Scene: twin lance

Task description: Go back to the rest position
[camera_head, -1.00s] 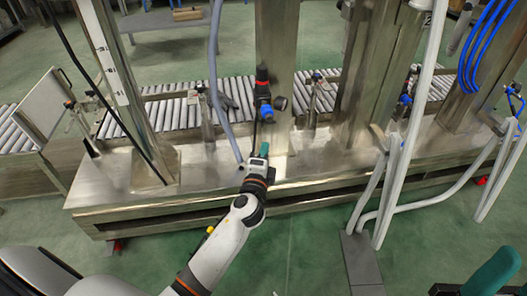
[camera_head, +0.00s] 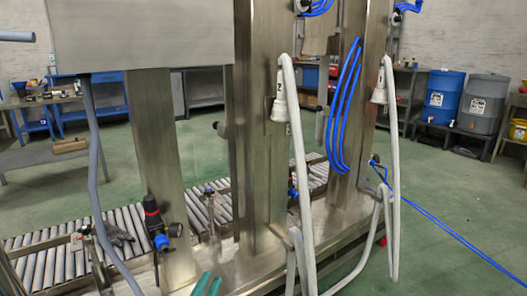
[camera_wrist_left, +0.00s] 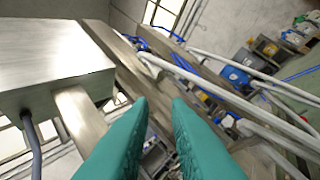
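My right gripper is in neither current view.
Steel columns (camera_head: 155,130) with white lance pipes (camera_head: 297,150) and blue hoses (camera_head: 346,110) stand ahead. A roller conveyor (camera_head: 60,255) runs behind them. Blue and grey drums (camera_head: 443,97) stand back right.

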